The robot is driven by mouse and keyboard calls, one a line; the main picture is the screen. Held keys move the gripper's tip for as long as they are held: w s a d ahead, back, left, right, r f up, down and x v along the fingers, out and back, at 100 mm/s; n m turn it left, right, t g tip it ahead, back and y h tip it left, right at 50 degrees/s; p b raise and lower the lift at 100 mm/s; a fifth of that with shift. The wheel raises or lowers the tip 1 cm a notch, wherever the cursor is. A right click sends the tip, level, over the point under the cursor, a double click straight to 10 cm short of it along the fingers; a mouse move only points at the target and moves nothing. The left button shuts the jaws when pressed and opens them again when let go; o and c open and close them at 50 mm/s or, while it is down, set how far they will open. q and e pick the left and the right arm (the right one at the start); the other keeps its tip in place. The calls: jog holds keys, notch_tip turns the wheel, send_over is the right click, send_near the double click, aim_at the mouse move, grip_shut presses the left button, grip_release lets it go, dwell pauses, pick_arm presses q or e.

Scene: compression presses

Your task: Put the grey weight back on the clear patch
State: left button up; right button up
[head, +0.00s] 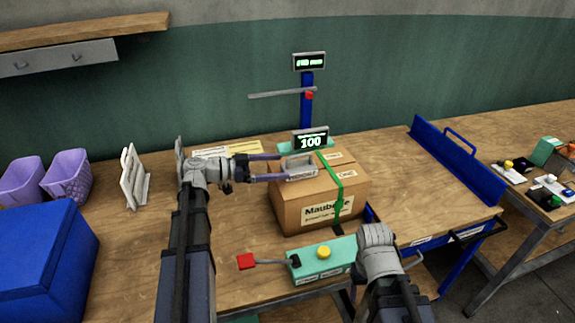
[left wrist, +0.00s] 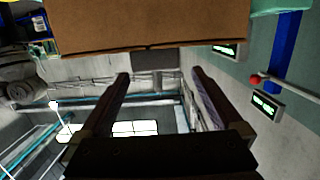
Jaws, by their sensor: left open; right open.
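A grey weight (head: 300,167) sits on top of the cardboard box (head: 288,212), towards its left part. My left gripper (head: 284,167) reaches in from the left at the height of the box top, its two fingers apart and their tips at the weight's left end. In the left wrist view, the fingers (left wrist: 160,73) are open below the box's brown side (left wrist: 150,22), and a dark grey block there is probably the weight (left wrist: 155,60). My right gripper (head: 376,238) is by the green control box; its fingers are hidden. I cannot tell which surface is the clear patch.
A green control box (head: 308,267) with a yellow button and red-ended lever stands in front. Behind the cardboard box are a display reading 100 (head: 310,140) and a blue post (head: 306,105). A white rack (head: 133,178) and purple baskets (head: 68,178) stand left. Table is bare around (head: 125,245).

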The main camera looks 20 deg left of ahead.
aim_at(298, 166)
pick_arm(q)
jog(key=shift+s+a, duration=0.25)
jog(key=shift+a, duration=0.05)
jog(key=shift+r, duration=0.15)
jog(key=r+g+y+p, duration=0.1)
jog(key=p, duration=0.3)
jog(key=d+r+y+p, duration=0.1)
jog(key=p, duration=0.4)
jog(key=shift+s+d+r+g+y, duration=0.2)
jog(key=shift+r+g+y, duration=0.1)
jog(key=shift+r+g, duration=0.1)
jog(key=shift+f+y+p, duration=0.15)
jog(key=shift+y+p, duration=0.15)
jog(key=shift+p, duration=0.15)
jog(key=shift+w+d+f+b, duration=0.2)
jog(key=shift+d+f+b, duration=0.05)
jog(key=shift+f+b, duration=0.15)
jog(key=shift+b+x, duration=0.35)
jog(key=shift+x, duration=0.6)
jog(key=b+x, duration=0.2)
jog(key=x, duration=0.2)
jog(key=shift+w+a+f, duration=0.15)
jog(key=shift+w, duration=0.1)
jog(key=shift+w+d+f, duration=0.15)
jog(key=shift+w+d, duration=0.15)
jog(key=shift+d, duration=0.15)
